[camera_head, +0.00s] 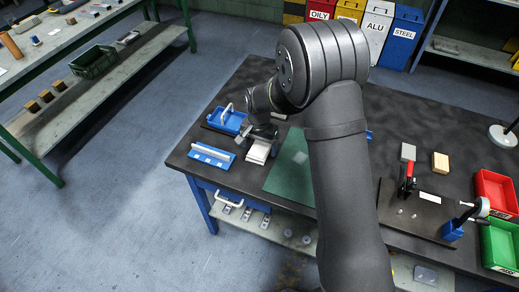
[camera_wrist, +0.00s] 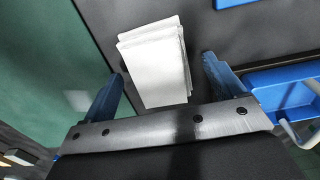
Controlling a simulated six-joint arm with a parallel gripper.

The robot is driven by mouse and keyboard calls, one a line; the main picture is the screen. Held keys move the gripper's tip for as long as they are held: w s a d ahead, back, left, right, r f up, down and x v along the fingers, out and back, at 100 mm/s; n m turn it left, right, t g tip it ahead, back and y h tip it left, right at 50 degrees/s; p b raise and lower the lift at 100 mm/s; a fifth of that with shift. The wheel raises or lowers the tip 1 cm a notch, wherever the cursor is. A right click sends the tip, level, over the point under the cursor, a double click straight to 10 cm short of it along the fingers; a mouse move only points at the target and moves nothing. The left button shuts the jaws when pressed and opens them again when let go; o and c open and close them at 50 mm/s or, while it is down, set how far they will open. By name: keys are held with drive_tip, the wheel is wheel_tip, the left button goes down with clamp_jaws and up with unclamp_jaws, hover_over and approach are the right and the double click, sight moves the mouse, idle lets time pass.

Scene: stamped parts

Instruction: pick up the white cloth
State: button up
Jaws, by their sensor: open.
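A white cloth (camera_wrist: 158,62), folded into a flat layered stack, lies on the dark table. In the head view the cloth (camera_head: 258,152) shows partly beneath my gripper (camera_head: 262,140), near the table's left part. In the wrist view my gripper (camera_wrist: 163,85) is open, with one blue finger on each side of the cloth. The fingers are apart from the cloth's edges, with a wider gap on the right. I cannot tell the exact height of the fingertips above the table.
A green mat (camera_head: 285,172) lies right of the cloth in the head view. A blue tray with a white handle (camera_head: 228,121) and a blue block with a white strip (camera_head: 211,155) stand close on the left. Red (camera_head: 492,190) and green (camera_head: 499,245) bins stand far right.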

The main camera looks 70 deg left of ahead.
sight(260, 148)
drive_tip(key=c, duration=1.2)
drive_tip(key=shift+o, duration=0.2)
drive_tip(key=shift+r, duration=0.15)
drive_tip(key=r, duration=0.4)
drive_tip(key=shift+w+r, duration=0.15)
drive_tip(key=shift+w, duration=0.05)
drive_tip(key=w+d+r, duration=0.6)
drive_tip(key=w+d, duration=0.1)
drive_tip(key=w, duration=0.1)
drive_tip(key=shift+w+d+r, duration=0.15)
drive_tip(key=shift+w+r, duration=0.1)
drive_tip(key=shift+w, duration=0.15)
